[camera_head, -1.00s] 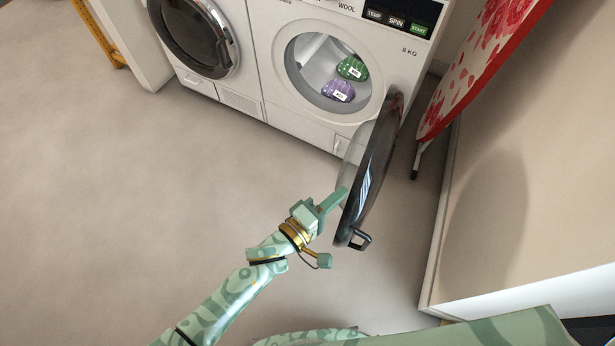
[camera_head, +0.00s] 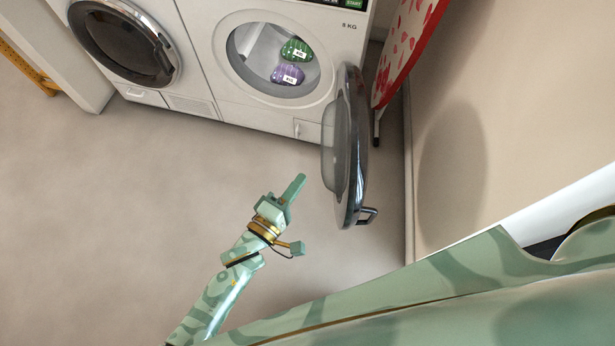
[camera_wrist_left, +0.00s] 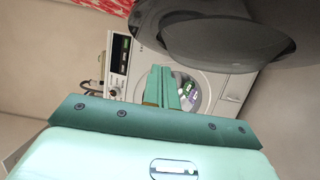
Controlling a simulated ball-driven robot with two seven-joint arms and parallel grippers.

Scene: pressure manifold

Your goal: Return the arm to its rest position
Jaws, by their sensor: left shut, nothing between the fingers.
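My left gripper (camera_head: 296,186) is shut and empty in the head view, held in front of the washing machine and to the left of its open door (camera_head: 349,146), apart from it. The gripper's closed fingers (camera_wrist_left: 161,88) also show in the left wrist view, pointing toward the machine. The washing machine (camera_head: 207,52) stands at the top, with a green item (camera_head: 296,50) and a purple item (camera_head: 287,74) inside its drum. The door also fills the upper right of the left wrist view (camera_wrist_left: 215,32). My right gripper is not in view.
A second machine with a shut dark round door (camera_head: 120,45) stands at the left. A red-patterned ironing board (camera_head: 408,45) leans by the right wall (camera_head: 490,110). The grey floor (camera_head: 120,200) left of my arm is clear.

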